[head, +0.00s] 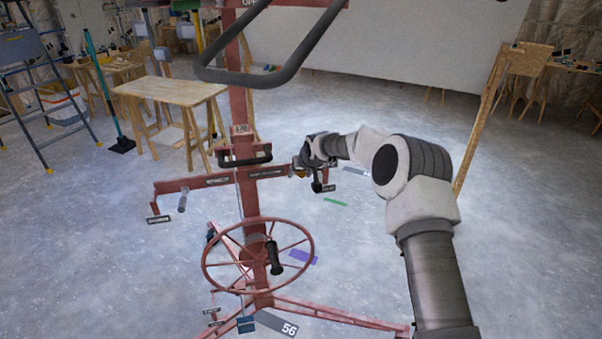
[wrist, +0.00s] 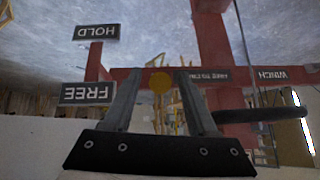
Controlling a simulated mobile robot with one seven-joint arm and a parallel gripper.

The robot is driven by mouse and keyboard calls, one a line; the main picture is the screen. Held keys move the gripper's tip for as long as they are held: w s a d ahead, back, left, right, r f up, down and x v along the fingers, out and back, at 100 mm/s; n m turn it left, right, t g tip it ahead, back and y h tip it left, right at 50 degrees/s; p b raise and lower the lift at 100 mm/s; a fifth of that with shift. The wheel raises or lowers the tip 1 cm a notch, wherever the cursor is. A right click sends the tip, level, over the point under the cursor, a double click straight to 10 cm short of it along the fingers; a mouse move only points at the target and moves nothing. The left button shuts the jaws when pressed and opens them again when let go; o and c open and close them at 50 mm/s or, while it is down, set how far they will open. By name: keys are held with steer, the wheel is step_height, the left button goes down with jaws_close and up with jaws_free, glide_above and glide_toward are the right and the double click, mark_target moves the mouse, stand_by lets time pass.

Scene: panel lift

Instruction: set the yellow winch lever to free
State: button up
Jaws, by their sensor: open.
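The yellow winch lever's round knob (wrist: 160,81) shows in the wrist view between the two fingertips of my gripper (wrist: 161,77). The fingers stand apart on either side of it; I cannot tell whether either touches it. In the head view, my gripper (head: 306,160) is at the right end of the red crossbar, and a small yellow bit of the lever (head: 299,173) shows just below it. The wrist view, upside down, shows a FREE label (wrist: 87,93) and a HOLD label (wrist: 97,33) left of the knob. The lever's shaft is mostly hidden.
The red lift's mast (head: 246,195) carries a large handwheel (head: 258,288) below and a dark cradle bar (head: 260,80) above. The crossbar (head: 205,182) extends left with a crank handle. A wooden table (head: 170,90) and ladder stand back left. Floor right of the lift is mostly open.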

steer(key=shift+r, duration=0.1)
steer(key=b+v, duration=0.3)
steer(key=v, duration=1.4)
steer(key=shift+s+r, duration=0.1)
